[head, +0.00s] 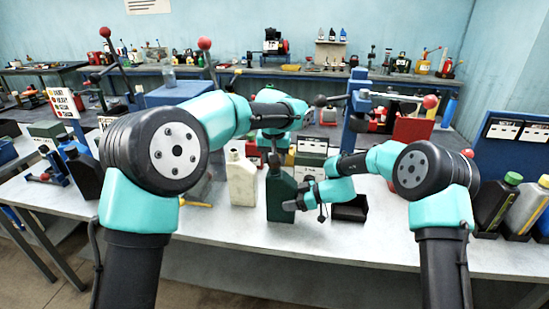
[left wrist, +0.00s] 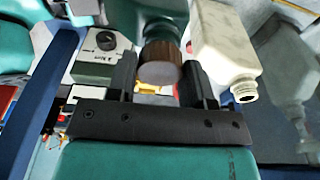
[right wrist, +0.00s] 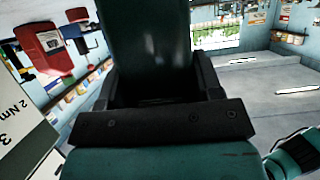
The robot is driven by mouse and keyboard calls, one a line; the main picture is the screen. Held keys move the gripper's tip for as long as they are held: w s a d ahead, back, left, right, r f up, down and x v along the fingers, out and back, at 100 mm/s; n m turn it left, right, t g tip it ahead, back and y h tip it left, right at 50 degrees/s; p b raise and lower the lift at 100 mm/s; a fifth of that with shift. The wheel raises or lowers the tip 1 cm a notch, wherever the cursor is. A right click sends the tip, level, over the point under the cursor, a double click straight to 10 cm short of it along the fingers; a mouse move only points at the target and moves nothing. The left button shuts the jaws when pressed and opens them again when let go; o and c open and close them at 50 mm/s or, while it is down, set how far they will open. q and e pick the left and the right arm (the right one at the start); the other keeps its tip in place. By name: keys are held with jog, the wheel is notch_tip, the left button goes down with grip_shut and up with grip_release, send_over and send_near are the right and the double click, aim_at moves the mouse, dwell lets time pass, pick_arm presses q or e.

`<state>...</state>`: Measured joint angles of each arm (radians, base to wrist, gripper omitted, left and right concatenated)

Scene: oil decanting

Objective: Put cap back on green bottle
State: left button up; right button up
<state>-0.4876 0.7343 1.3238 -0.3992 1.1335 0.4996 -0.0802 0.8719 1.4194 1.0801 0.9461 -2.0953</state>
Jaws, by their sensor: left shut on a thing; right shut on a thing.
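The green bottle (head: 281,200) stands upright near the front of the table in the head view. My right gripper (head: 297,204) is shut on its body from the right; the dark green body also fills the gap between the fingers in the right wrist view (right wrist: 150,45). My left gripper (head: 273,150) is above the bottle's top. In the left wrist view the fingers (left wrist: 158,88) are shut on a brown ridged cap (left wrist: 160,68), in line with the green bottle (left wrist: 155,14). I cannot tell whether the cap is seated on the neck or just over it.
A cream-white bottle without a visible cap (head: 241,179) stands close to the left of the green bottle; its open neck shows in the left wrist view (left wrist: 245,92). A black open tray (head: 350,209) lies to the right.

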pick_arm(q)
jog(key=shift+f, duration=0.6)
dwell(0.4)
